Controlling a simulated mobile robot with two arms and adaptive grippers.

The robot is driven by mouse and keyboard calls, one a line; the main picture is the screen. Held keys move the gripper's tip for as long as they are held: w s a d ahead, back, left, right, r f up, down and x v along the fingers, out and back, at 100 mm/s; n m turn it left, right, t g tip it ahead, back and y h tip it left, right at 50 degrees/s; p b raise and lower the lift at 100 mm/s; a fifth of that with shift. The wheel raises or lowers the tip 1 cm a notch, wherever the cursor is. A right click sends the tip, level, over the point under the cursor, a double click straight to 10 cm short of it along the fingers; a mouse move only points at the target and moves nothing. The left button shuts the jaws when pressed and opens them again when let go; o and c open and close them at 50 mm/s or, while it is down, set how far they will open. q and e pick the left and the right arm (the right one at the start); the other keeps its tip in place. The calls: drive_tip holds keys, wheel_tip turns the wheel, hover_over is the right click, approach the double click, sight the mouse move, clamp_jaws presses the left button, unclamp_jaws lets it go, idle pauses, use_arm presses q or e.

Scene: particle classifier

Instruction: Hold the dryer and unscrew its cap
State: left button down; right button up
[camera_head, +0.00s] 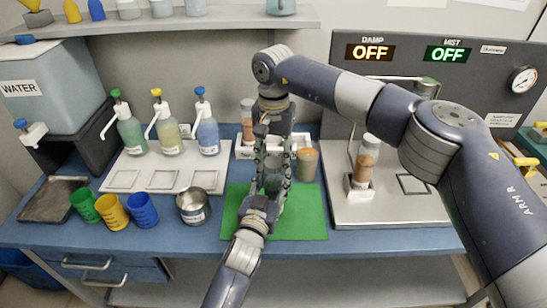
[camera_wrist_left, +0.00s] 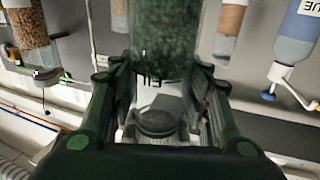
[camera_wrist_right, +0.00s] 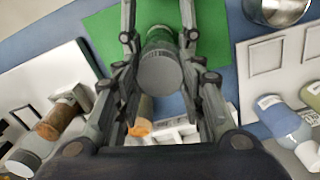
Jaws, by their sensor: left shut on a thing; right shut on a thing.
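The dryer (camera_wrist_left: 165,35) is a clear cylinder of dark green granules with a printed label, upright between my two grippers. In the head view, my left gripper (camera_head: 266,188) comes from below and my right gripper (camera_head: 273,140) comes down from above. The right wrist view shows the grey round cap (camera_wrist_right: 161,74) between the fingers of my right gripper (camera_wrist_right: 158,40), shut on it. The grippers hide most of the dryer in the head view.
The green mat (camera_head: 305,226) lies beneath. A steel cup (camera_head: 193,207), coloured cups (camera_head: 113,211) and pump bottles (camera_head: 167,130) stand left. A white rack (camera_head: 243,152) with jars stands behind. A grey panel with two OFF displays (camera_head: 370,52) stands right.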

sight(274, 162)
use_arm(q)
drive_tip(key=shift+f, duration=0.1)
use_arm(e)
drive_tip(key=n, duration=0.3)
drive_tip(key=shift+r, duration=0.2)
idle(0.4)
drive_tip(key=shift+r, duration=0.9)
drive_tip(key=shift+r, duration=2.05)
use_arm(q)
drive_tip(key=c, duration=0.8)
unclamp_jaws()
drive_tip(key=shift+o, duration=0.2)
